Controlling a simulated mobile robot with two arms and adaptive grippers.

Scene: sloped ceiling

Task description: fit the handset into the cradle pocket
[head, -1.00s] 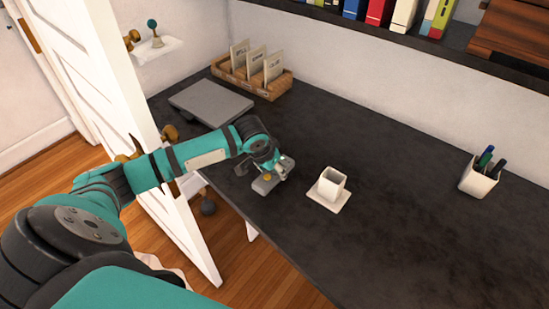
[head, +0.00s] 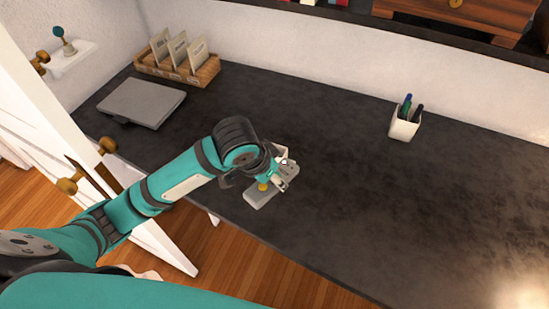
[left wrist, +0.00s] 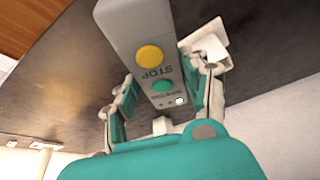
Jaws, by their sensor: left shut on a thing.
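The handset (head: 259,197) is a light grey block. In the left wrist view the handset (left wrist: 128,22) shows a round yellow button, a green button and the word STOP. My left gripper (head: 276,180) is shut on it, with one finger on each side in the left wrist view (left wrist: 166,84). The white cradle (head: 281,151) is mostly hidden behind my left gripper in the head view. In the left wrist view part of the cradle (left wrist: 211,47) shows beside the right finger. I cannot see into its pocket. My right gripper is not in view.
The dark desk (head: 340,190) is clear to the right. A white pen cup (head: 403,125) stands near the wall. A card box (head: 180,72) and a closed grey laptop-like slab (head: 142,101) lie at the back left. A white door (head: 75,125) stands by the left edge.

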